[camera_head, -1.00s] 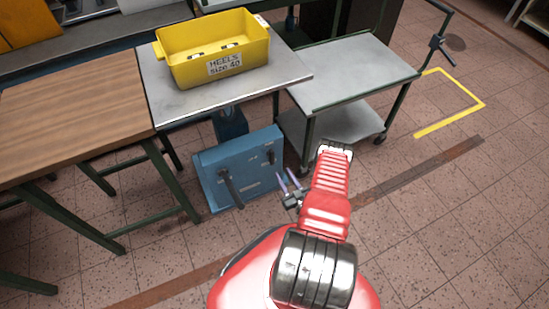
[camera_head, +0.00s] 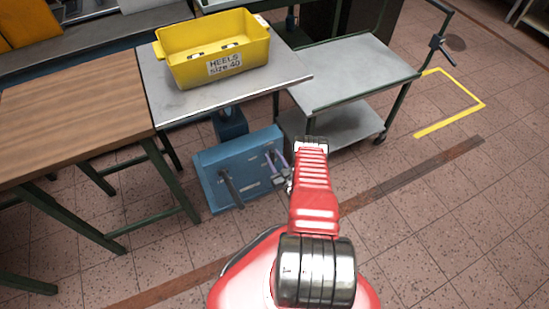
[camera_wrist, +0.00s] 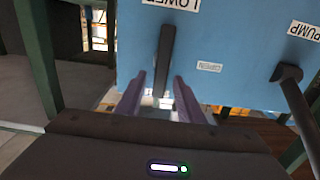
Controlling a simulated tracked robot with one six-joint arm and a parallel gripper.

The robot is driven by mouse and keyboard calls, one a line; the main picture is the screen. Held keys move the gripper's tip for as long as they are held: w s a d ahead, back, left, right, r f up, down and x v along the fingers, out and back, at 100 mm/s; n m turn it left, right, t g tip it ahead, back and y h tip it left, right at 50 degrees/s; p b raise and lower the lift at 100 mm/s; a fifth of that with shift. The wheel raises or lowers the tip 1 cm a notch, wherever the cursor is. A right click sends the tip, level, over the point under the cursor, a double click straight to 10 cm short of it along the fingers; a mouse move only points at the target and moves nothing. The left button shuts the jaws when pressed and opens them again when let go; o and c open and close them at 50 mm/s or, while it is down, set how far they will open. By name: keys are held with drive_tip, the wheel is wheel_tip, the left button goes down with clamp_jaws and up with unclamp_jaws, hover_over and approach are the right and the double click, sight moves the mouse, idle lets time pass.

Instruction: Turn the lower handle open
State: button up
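The blue box (camera_head: 208,168) stands low under the grey table and also shows in the wrist view (camera_wrist: 240,35). In the wrist view its labels appear upside down: LOWER (camera_wrist: 175,3), PUMP (camera_wrist: 305,30) and OPEN (camera_wrist: 208,67). The dark lower handle (camera_wrist: 164,60) lies below the LOWER label, pointing down in that picture. My gripper (camera_wrist: 159,75) is open, with one purple finger on each side of the handle's end; no contact shows. In the head view my gripper (camera_head: 275,156) is at the box's right part and partly hides the handle there.
The dark pump handle (camera_wrist: 295,105) is to the right in the wrist view and at the box's left in the head view (camera_head: 230,187). A yellow HEELS bin (camera_head: 212,55) sits on the grey table (camera_head: 170,95). A grey cart (camera_head: 350,75) stands right.

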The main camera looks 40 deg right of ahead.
drive_tip(key=shift+c, duration=0.3)
clamp_jaws()
drive_tip(key=shift+d, duration=0.1)
